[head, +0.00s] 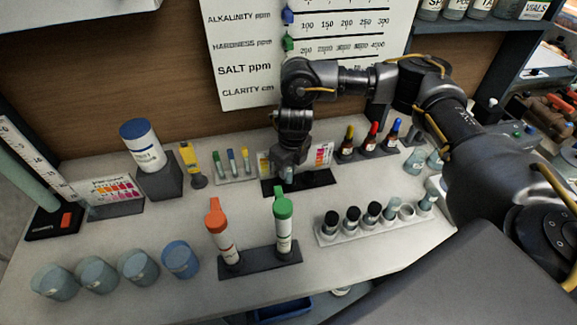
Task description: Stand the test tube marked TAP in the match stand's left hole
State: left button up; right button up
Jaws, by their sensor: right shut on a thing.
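My right gripper (287,166) reaches down from above at the back middle of the counter. It is shut on a small pale-blue glass tube (288,177), mostly hidden by the fingers; no marking on it can be read. The tube is upright at the left part of the black match stand (318,180), which has colour cards at its back. I cannot tell whether the tube's foot is in the left hole or just above it. My left gripper is not in view.
A pale rack (330,239) with black-capped vials and clear tubes stands at the right front. Orange- and green-topped tubes (283,230) stand in a dark holder at front middle. Dropper bottles (371,138) stand behind right. Cups (138,267) line the front left.

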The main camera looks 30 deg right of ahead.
jog(key=shift+f, duration=0.2)
dwell(0.6)
jog(key=o, duration=1)
jog(key=shift+r, duration=0.1)
jog(key=shift+o, duration=0.2)
jog(key=shift+a, duration=0.1)
jog(key=shift+r, duration=0.15)
notch_tip(320, 180, up, 2)
jog(key=shift+p, duration=0.85)
jog(key=shift+w+r+p, duration=0.1)
jog(key=shift+r+p, duration=2.2)
jog(key=shift+r, duration=0.3)
jog(key=shift+r, duration=0.1)
